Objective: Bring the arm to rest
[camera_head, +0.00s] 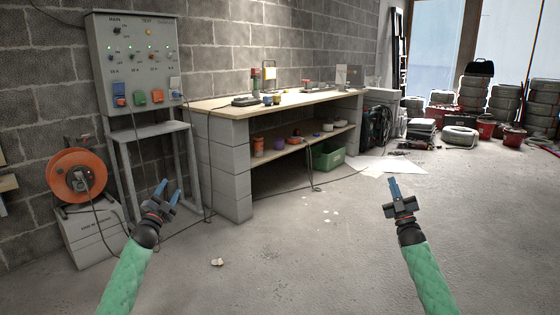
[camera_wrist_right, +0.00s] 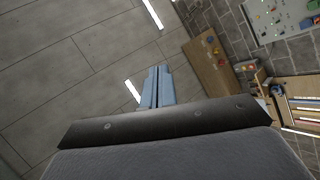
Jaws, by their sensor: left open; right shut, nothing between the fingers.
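My left arm comes in from the lower left in the head view, in a green sleeve. Its gripper (camera_head: 168,192) has blue fingers spread apart and empty, in front of the panel stand. My right arm rises from the lower right, also in a green sleeve. Its gripper (camera_head: 394,187) has its blue fingers together over bare floor, with nothing between them. In the right wrist view the fingers (camera_wrist_right: 157,86) are closed side by side and point up the picture. Both grippers are clear of every object.
An orange cable reel (camera_head: 76,176) stands on a block at the left, beside a grey electrical panel (camera_head: 140,60) on a stand. A block workbench (camera_head: 225,165) with tools and a green crate (camera_head: 328,156) stands behind. Stacked conduit reels (camera_head: 472,95) are far right. The middle floor is mostly free.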

